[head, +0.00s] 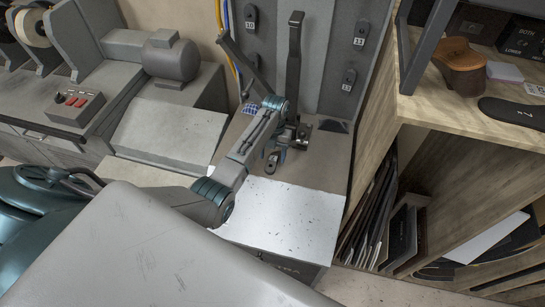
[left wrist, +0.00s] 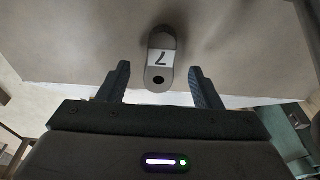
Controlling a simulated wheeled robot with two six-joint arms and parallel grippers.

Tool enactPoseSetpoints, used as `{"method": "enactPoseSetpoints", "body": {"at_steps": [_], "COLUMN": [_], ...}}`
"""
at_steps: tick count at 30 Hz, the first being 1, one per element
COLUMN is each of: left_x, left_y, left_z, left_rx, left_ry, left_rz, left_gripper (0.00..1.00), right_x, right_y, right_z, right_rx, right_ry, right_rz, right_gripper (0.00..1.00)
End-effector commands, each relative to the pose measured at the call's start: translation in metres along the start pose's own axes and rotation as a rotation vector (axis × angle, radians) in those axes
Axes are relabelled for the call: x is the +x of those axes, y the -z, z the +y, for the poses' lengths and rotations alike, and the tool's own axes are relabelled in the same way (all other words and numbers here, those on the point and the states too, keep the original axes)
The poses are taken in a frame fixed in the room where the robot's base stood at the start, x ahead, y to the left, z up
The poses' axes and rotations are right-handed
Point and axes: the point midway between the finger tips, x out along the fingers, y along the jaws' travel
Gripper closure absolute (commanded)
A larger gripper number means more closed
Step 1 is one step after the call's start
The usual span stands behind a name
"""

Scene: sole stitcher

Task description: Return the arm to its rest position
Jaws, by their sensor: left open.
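My left arm (head: 245,150) comes in from the left in the head view and reaches over the grey machine bed. Its gripper (head: 290,138) is at the far end, small and partly hidden by the arm, close to the machine's back panel. In the left wrist view the two dark fingers of the gripper (left wrist: 158,85) stand apart with a clear gap. A grey rounded tag (left wrist: 161,42) with a dark hole and a white label, probably a 7, shows beyond and between the fingertips. The fingers are not closed on it. My right gripper is in neither view.
A grey panel with numbered tags (head: 349,79) rises behind the gripper. A wooden shelf (head: 440,115) stands at the right, with a brown block (head: 459,54) and dark soles (head: 512,112) on it. A pale scuffed plate (head: 280,215) lies in front. A motor machine (head: 170,57) is at the left.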

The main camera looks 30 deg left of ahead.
Motion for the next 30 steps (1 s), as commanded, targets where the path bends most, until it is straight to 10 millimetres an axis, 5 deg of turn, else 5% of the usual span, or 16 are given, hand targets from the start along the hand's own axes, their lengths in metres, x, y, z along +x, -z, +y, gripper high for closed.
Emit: {"method": "enactPoseSetpoints", "body": {"at_steps": [15, 24, 30], "left_x": [-0.089, -0.092, -0.069], "left_y": [0.000, 0.001, 0.019], "left_z": [0.000, 0.000, 0.004], "left_rx": [0.000, -0.009, -0.193], "left_ry": [0.001, 0.000, -0.007], "left_rz": [-0.003, -0.003, -0.037], "left_gripper": [0.41, 0.41, 0.41], "right_x": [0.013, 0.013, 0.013], "right_y": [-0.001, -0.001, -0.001], "right_z": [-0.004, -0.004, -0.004], "right_rx": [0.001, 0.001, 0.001], "right_ry": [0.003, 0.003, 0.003], "right_rz": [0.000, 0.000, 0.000], "right_gripper": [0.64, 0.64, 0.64]}}
